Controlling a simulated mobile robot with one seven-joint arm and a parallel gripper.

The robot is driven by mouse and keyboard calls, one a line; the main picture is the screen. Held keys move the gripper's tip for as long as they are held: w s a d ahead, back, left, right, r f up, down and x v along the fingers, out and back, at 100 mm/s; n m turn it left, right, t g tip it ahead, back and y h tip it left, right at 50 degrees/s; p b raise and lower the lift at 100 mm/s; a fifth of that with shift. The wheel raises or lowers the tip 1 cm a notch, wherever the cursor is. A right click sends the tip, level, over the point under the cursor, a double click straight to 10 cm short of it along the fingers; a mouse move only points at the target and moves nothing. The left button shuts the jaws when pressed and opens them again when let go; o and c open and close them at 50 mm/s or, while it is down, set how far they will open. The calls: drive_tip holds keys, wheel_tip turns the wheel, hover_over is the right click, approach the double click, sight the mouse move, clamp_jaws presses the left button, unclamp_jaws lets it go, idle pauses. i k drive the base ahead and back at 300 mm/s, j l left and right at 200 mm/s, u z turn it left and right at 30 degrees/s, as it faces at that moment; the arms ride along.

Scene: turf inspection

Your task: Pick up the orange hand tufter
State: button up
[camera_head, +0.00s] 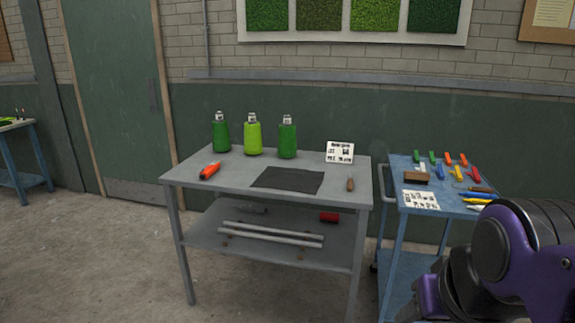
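An orange tool with dark parts, which looks like the hand tufter (210,171), lies on the left side of the grey table (222,188), near its left edge. It lies slanted and nothing covers it. My purple and black arm shows at the lower right, in front of the blue cart, well to the right of the tufter. My gripper itself is not in view.
A dark mat (287,180), a printed card (340,152) and a small brown-handled tool (350,184) share the tabletop. A blue cart (408,170) with several coloured tools stands right. Bare floor lies in front.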

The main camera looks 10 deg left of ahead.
sight(211, 169)
drive_tip(key=i+j+z, duration=0.1)
drive_tip(key=j, duration=0.25)
drive_tip(key=i+j, duration=0.3)
drive_tip(key=i+j+z, duration=0.15)
drive_tip(key=j, duration=0.3)
drive_tip(key=i+j, duration=0.25)
drive_tip(key=j, duration=0.15)
drive_tip(key=i+j+z, duration=0.15)
drive_tip(key=j, duration=0.25)
drive_tip(key=i+j, duration=0.2)
drive_tip(key=j, duration=0.2)
drive_tip(key=i+j+z, duration=0.15)
drive_tip(key=j, duration=0.25)
drive_tip(key=i+j, duration=0.15)
drive_tip(key=j, duration=0.3)
drive_tip(key=z, duration=0.05)
